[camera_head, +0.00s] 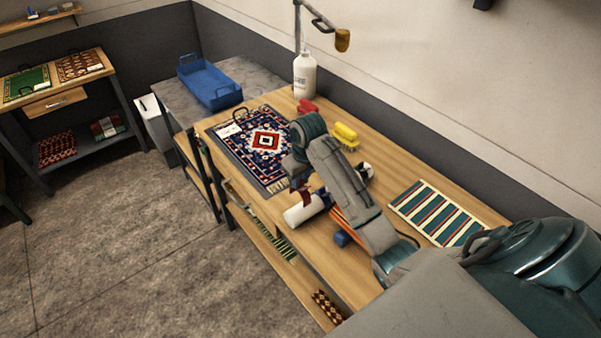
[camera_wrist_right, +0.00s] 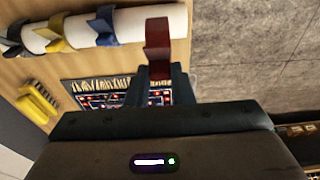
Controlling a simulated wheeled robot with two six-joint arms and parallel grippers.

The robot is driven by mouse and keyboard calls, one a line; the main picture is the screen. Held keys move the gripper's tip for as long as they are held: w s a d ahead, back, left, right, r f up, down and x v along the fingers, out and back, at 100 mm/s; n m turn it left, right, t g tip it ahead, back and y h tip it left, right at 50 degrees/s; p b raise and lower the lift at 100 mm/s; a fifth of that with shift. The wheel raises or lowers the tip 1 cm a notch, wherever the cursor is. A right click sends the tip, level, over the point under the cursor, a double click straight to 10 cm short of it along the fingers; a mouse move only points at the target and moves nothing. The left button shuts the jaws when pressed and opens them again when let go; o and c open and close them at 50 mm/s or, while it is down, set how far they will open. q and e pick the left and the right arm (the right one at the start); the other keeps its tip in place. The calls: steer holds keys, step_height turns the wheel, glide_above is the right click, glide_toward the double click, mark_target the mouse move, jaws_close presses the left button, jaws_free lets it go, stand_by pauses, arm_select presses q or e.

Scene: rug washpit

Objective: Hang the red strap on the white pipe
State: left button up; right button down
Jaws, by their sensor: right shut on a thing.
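The white pipe (camera_head: 306,208) lies above the wooden table, partly hidden behind my right arm. In the head view the red strap (camera_head: 306,198) shows just below the gripper (camera_head: 300,183). My left gripper is out of view.
A patterned rug (camera_head: 240,140) lies on the table behind the pipe, with a yellow brush (camera_head: 344,135), a red brush (camera_head: 307,106) and a white bottle (camera_head: 304,75) nearby. A striped mat (camera_head: 437,212) lies right. A blue tray (camera_head: 212,85) stands at the back.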

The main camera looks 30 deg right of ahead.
mark_target(300, 189)
steer(key=shift+f, duration=0.75)
steer(key=shift+s+a+f, duration=0.1)
steer(key=shift+f, duration=1.15)
steer(key=shift+f+b, duration=0.3)
steer(key=shift+f, duration=0.4)
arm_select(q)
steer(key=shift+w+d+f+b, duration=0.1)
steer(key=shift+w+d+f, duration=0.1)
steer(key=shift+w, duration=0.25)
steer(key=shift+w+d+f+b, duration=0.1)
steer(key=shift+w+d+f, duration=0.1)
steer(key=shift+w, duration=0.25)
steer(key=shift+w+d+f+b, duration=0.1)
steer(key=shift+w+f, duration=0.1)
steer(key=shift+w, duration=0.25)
arm_select(e)
steer(key=shift+f, duration=1.65)
steer(key=c, duration=1.2)
jaws_free()
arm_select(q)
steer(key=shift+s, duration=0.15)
